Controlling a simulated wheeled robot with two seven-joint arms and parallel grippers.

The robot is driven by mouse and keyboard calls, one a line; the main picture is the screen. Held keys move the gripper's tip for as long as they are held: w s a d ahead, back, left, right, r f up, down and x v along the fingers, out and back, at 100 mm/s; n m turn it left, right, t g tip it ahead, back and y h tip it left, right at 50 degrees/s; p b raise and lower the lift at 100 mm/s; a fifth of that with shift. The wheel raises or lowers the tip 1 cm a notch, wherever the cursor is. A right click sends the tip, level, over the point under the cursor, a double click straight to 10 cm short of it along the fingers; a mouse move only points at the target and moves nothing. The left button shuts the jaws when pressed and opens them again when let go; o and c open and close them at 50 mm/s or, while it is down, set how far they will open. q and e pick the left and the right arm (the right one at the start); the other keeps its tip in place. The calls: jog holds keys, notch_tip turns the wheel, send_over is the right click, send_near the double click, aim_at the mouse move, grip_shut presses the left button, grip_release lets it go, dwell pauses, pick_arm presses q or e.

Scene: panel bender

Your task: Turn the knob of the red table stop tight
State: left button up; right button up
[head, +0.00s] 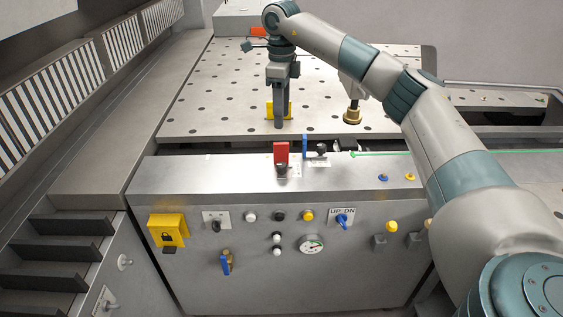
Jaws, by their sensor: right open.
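A red upright block (281,150), which looks like the red table stop, stands at the back edge of the front console's top. A small dark knob (282,168) shows at its foot, on the near side. My right gripper (279,122) points down over the perforated table, just behind the red block as seen here, and appears apart from it. Its jaws are open and I see nothing held in them. A yellow block (270,110) is partly hidden behind the fingers. My left gripper is out of view.
A blue upright piece (305,146) and a black knob (322,149) stand right of the red block. A brass-coloured knob (352,116) is on the perforated table (210,105). The console top (200,175) is clear on its left. An orange-red piece (258,31) lies far back.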

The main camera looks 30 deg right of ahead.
aim_at(282, 164)
notch_tip(282, 164, down, 16)
jog(key=p, duration=0.6)
jog(key=shift+r, duration=0.2)
jog(key=shift+f, duration=0.9)
jog(key=c, duration=1)
